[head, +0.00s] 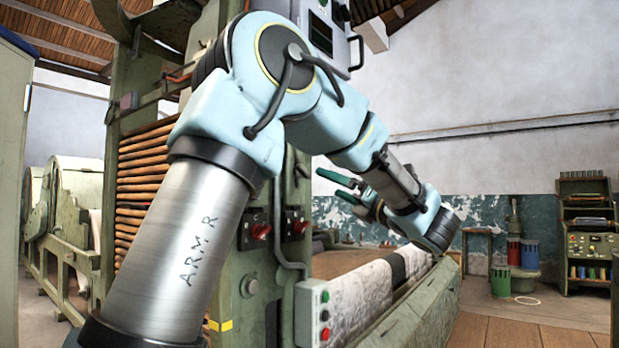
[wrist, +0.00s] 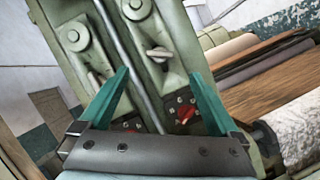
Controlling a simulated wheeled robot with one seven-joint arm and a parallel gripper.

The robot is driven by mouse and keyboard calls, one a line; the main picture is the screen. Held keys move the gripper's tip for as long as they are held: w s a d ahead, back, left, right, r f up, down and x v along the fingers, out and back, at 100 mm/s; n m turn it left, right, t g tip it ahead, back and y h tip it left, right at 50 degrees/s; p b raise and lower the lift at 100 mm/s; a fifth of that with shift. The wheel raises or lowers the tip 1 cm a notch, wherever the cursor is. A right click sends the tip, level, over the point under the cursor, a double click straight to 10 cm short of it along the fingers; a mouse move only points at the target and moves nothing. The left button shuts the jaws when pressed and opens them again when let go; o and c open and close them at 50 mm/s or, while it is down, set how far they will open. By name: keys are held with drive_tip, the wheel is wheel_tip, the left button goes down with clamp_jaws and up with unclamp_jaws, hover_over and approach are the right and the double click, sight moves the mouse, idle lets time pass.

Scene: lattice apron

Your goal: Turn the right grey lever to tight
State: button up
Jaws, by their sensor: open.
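In the wrist view, two grey levers stand on a green machine post: the right grey lever (wrist: 160,53) and the left grey lever (wrist: 95,82). Each sits below a round grey fitting on its own plate. My gripper (wrist: 158,73) has two green fingers spread wide, with nothing between them. In the picture, the right lever appears between the fingertips, nearer the right one; I cannot tell the gap in depth. Small markings near the levers are too blurred to read.
Red knobs (wrist: 185,113) sit on dark plates below the levers; one red knob (head: 298,226) also shows in the head view. A push-button box (head: 312,312) stands low beside a cloth-covered roller (head: 362,292). A shelf unit (head: 588,235) stands far right, past open floor.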

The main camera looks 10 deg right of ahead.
sight(307, 173)
drive_tip(key=p+x, duration=0.3)
drive_tip(key=x, duration=0.4)
drive_tip(key=shift+w+a+r, duration=0.1)
drive_tip(key=shift+w+r, duration=0.1)
drive_tip(key=shift+r, duration=0.05)
drive_tip(key=shift+w+a, duration=0.3)
drive_tip(key=shift+w, duration=0.3)
drive_tip(key=shift+c, duration=0.2)
drive_tip(key=c, duration=1.3)
